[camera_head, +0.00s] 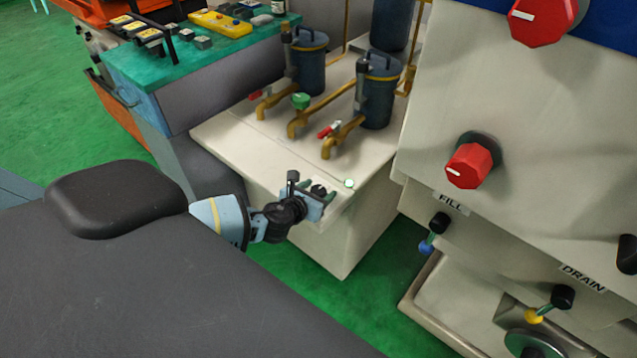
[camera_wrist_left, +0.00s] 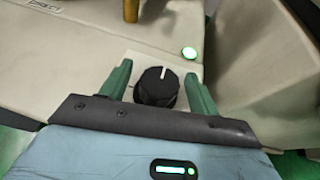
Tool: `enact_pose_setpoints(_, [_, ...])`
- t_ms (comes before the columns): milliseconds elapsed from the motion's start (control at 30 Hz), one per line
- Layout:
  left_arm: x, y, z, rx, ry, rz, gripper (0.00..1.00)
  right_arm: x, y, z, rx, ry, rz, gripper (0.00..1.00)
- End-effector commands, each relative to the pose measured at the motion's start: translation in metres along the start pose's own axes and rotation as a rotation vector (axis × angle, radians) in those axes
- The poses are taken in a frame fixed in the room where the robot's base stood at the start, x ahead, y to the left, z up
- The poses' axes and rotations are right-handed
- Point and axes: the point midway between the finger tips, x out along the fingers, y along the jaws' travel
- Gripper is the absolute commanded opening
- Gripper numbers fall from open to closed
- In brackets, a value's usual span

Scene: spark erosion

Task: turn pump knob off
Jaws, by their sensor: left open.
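The black pump knob (camera_wrist_left: 157,88) shows in the left wrist view with a white pointer line toward the top of the picture. It sits on a pale plate on the cream cabinet top. My left gripper (camera_wrist_left: 158,84) is open, with one green finger on each side of the knob; I cannot tell whether they touch it. In the head view my left gripper (camera_head: 320,188) is over the front corner of the cabinet, and the dark knob shows partly between its fingers. A lit green lamp (camera_head: 349,183) is beside it, also in the wrist view (camera_wrist_left: 189,53). My right gripper is not in view.
Behind the knob on the cabinet (camera_head: 240,140) stand dark canisters (camera_head: 377,97) with brass pipes and red-handled valves (camera_head: 328,130). At right a large machine has red knobs (camera_head: 470,163) and FILL and DRAIN levers (camera_head: 562,298). Green floor lies between.

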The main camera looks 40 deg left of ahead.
Motion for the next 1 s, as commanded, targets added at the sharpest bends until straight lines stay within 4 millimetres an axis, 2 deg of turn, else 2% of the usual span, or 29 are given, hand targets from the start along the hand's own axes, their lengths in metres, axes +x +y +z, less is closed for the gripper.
enact_pose_setpoints(233, [0.001,0.0,0.001,0.0,-0.001,0.0,0.6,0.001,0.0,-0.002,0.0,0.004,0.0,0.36])
enact_pose_setpoints(567, [0.0,0.0,0.001,0.0,-0.001,0.0,0.17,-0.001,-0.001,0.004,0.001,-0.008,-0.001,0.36])
enact_pose_setpoints(767, [0.0,-0.001,0.001,-0.006,-0.001,0.01,0.17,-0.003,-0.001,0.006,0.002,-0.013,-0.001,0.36])
enact_pose_setpoints(1000, [0.0,-0.002,0.004,-0.042,-0.003,0.093,0.17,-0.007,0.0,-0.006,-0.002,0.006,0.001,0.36])
